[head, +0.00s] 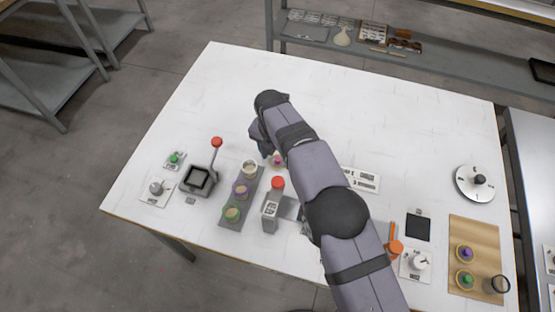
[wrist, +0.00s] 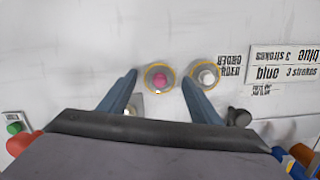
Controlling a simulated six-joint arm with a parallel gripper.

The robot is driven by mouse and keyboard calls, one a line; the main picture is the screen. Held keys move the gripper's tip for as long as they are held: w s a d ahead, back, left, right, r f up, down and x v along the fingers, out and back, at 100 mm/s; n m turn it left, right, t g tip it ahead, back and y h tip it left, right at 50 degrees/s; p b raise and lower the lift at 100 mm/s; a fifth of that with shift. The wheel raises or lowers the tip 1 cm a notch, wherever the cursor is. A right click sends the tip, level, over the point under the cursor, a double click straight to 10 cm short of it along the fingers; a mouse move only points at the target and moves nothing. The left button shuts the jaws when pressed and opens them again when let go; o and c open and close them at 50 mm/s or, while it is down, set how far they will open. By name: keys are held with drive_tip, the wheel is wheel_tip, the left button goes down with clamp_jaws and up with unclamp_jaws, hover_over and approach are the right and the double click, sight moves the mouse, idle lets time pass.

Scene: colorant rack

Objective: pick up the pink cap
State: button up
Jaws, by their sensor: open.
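The pink cap (wrist: 160,79) is a round pink knob on a disc with a yellowish rim, on the white table top. In the head view only a small part of the pink cap (head: 277,160) shows beside my arm. My gripper (wrist: 159,77) is open and empty, with one blue-grey finger on each side of the pink cap in the wrist view. I cannot tell how far above it the fingertips are. In the head view my gripper (head: 262,145) is largely hidden by my arm.
A white-knobbed cap (wrist: 207,77) sits close to the right finger. A grey rack (head: 226,221) with several jars, a red-topped dispenser (head: 270,211) and a red-knobbed lever (head: 216,143) stand nearby. A tan mat (head: 487,232) holds purple and green caps. The table's back is clear.

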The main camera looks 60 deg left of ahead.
sight(278, 160)
drive_tip(key=c, duration=1.1)
drive_tip(key=shift+r, duration=0.15)
wheel_tip(278, 160, up, 10)
drive_tip(key=shift+f+b, duration=0.1)
drive_tip(key=shift+b, duration=0.75)
drive_tip(key=d+m+p, duration=0.2)
drive_tip(key=d+m, duration=0.4)
drive_tip(key=m, duration=0.2)
drive_tip(key=d+m+h+p, duration=0.1)
drive_tip(key=d+m+p, duration=0.1)
drive_tip(key=d+m, duration=0.4)
drive_tip(key=d+m+g+h+p, duration=0.1)
drive_tip(key=d+m, duration=0.5)
drive_tip(key=m, duration=0.4)
drive_tip(key=shift+w+p, duration=0.1)
drive_tip(key=shift+p, duration=0.3)
